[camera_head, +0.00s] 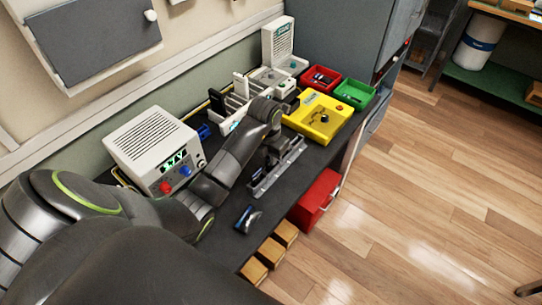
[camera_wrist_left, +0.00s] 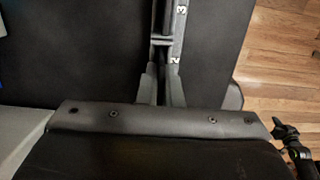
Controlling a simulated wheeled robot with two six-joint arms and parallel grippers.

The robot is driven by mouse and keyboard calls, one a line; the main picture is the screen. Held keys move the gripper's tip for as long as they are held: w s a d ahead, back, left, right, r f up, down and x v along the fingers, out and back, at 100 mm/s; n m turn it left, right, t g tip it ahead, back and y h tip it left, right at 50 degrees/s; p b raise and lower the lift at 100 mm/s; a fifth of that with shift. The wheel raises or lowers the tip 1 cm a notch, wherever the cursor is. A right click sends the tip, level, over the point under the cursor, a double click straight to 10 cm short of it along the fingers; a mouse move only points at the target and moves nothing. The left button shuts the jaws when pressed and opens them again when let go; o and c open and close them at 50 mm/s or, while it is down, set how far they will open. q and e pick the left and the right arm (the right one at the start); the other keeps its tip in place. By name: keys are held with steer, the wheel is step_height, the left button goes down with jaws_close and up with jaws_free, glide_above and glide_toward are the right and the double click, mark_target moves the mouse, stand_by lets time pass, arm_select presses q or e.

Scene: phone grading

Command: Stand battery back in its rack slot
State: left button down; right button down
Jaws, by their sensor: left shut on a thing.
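My left gripper (camera_head: 270,152) reaches over the bench from the left and points down at the grey slotted rack (camera_head: 280,170). In the left wrist view, the gripper (camera_wrist_left: 162,82) shows from behind, and its fingers are shut on a thin dark thing. I take this to be the battery, but its outline is mostly hidden by the fingers and wrist. The rack also shows in the left wrist view (camera_wrist_left: 178,28), with the slot numbers 3 and 2 on its strip. I cannot tell whether the battery is inside a slot.
A white power unit (camera_head: 155,150) stands left of my arm. A yellow tester (camera_head: 318,117), a red bin (camera_head: 320,78) and a green bin (camera_head: 354,94) stand behind the rack. A small blue and silver item (camera_head: 247,218) lies near the bench's front edge.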

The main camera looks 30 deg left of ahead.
arm_select(q)
steer(key=shift+f, duration=0.15)
stand_by(0.5)
steer(key=c, duration=1.5)
jaws_free()
steer(key=shift+r, duration=0.45)
steer(key=r, duration=0.1)
steer(key=r+b, duration=0.1)
steer(key=r, duration=0.3)
steer(key=shift+s, duration=0.3)
steer(key=shift+s+a+r+p, duration=0.1)
steer(key=shift+s+r+p, duration=0.15)
steer(key=shift+r+p, duration=1.7)
steer(key=shift+s+r+p, duration=0.25)
steer(key=shift+r+p, duration=1.6)
steer(key=shift+p, duration=0.15)
steer(key=shift+s+a+r+p, duration=0.1)
steer(key=shift+s+r+p, duration=0.15)
steer(key=shift+r+p, duration=1.7)
steer(key=shift+d+f, duration=0.1)
steer(key=shift+f, duration=0.05)
